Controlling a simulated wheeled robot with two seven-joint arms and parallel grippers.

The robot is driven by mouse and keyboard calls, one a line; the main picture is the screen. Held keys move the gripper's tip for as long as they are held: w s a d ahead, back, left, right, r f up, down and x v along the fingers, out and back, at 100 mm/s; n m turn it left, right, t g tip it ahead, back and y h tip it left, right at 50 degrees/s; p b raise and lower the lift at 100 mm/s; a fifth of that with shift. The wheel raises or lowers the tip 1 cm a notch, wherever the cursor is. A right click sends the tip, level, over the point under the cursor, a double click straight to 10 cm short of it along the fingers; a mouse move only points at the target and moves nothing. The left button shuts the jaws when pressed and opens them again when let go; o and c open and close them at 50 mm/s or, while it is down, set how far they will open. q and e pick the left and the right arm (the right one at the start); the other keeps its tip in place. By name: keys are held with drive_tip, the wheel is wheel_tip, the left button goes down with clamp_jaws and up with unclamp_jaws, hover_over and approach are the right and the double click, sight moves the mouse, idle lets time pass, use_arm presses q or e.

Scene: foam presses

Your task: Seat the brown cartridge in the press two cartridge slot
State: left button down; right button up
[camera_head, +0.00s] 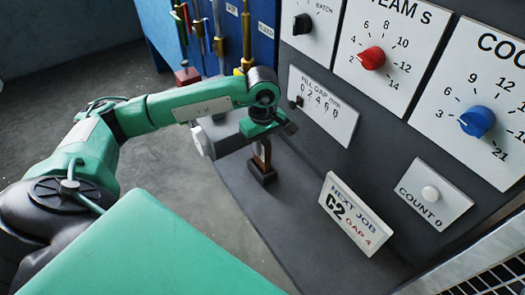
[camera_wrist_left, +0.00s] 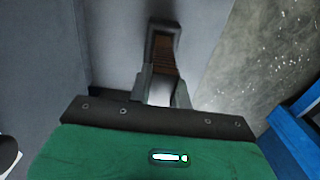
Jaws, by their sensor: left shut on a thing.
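My left gripper (camera_head: 264,143) reaches in from the left and points down in front of the grey control panel. It is shut on the brown cartridge (camera_head: 263,158), which hangs upright below it with a dark block-like end (camera_head: 262,173). In the left wrist view, the two grey fingers (camera_wrist_left: 162,88) are on either side of the cartridge (camera_wrist_left: 162,50), whose dark frame and brown ribbed middle show. I cannot make out the press two cartridge slot in either view. Whether the cartridge's lower end touches the grey surface below is unclear. My right gripper is not in view.
A "NEXT JOB C2 GAP 4" card (camera_head: 351,214) stands on the grey ledge (camera_head: 290,215). A blue rack with rods (camera_head: 245,40) is behind.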

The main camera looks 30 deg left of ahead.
sight(263, 155)
use_arm(q)
wheel_tip(263, 155, down, 3)
drive_tip(key=shift+s+f+p, duration=0.1)
drive_tip(key=shift+p, duration=0.4)
drive_tip(key=shift+f, duration=0.25)
drive_tip(key=shift+f, duration=0.1)
drive_tip(key=shift+f+b, duration=0.1)
drive_tip(key=shift+b, duration=0.2)
drive_tip(key=c, duration=1.3)
unclamp_jaws()
